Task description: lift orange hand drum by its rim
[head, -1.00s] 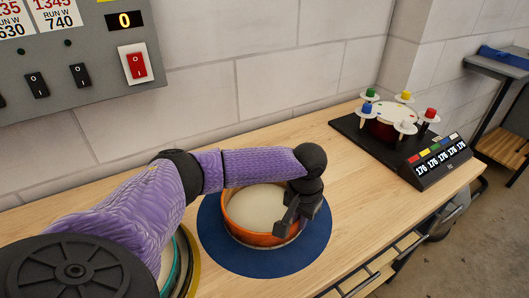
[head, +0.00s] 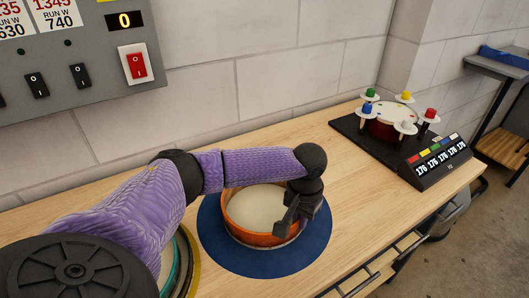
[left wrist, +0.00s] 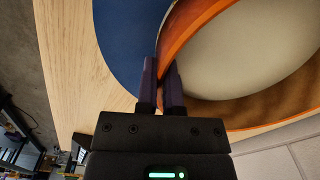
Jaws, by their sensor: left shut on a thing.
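The orange hand drum (head: 240,228) has a pale cream head and sits on a round dark blue mat (head: 262,262) on the bench. My left gripper (head: 290,221) reaches down to the drum's right side. In the left wrist view its two dark fingers (left wrist: 160,84) stand on either side of the drum's orange rim (left wrist: 178,42), shut on it. The drum looks level, and I see no clear gap between it and the mat. My right gripper is not in view.
A teal-edged drum (head: 178,265) on a yellow mat lies to the left, partly behind my left arm. At the back right are a dark red drum with colored pegs (head: 388,124) and a numeric display box (head: 436,160). The wall panel (head: 75,60) is at the upper left.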

